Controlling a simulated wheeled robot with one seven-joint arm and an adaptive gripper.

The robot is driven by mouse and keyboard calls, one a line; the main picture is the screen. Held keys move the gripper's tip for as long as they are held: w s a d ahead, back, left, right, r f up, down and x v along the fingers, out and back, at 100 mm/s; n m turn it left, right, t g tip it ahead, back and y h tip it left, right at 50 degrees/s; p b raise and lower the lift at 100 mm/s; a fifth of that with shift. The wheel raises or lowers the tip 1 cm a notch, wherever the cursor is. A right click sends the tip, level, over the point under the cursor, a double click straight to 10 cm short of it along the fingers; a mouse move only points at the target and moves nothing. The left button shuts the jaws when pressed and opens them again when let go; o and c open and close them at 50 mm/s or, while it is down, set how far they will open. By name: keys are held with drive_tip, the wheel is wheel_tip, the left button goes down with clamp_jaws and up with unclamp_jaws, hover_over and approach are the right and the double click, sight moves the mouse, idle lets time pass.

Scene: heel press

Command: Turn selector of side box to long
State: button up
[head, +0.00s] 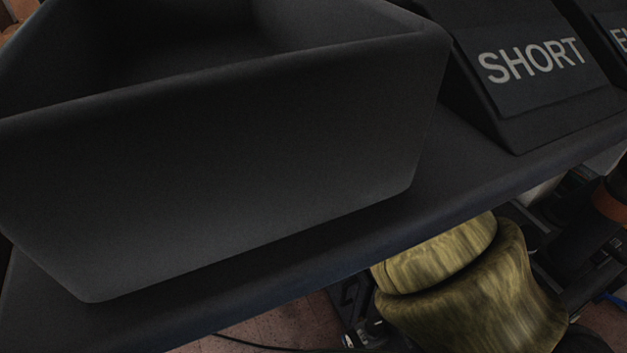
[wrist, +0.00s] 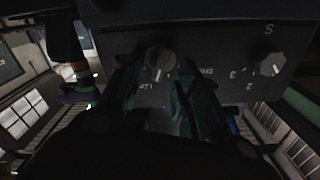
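In the wrist view, a dark side box (wrist: 215,50) fills the upper part, with pale lettering. It carries a round dark knob (wrist: 160,58) with a light pointer mark near the middle and a second knob (wrist: 270,64) with a light mark at the right. The word "long" is not readable. The head view does not clearly show the gripper or the box.
In the head view, a large black bin (head: 230,170) stands on a dark shelf (head: 440,200). A block with a SHORT label (head: 532,62) stands to its right, beside another partly seen label. A yellow-brown grained object (head: 470,300) is below the shelf edge.

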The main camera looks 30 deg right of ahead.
drive_tip(key=a, duration=0.9)
drive_tip(key=shift+w, duration=0.25)
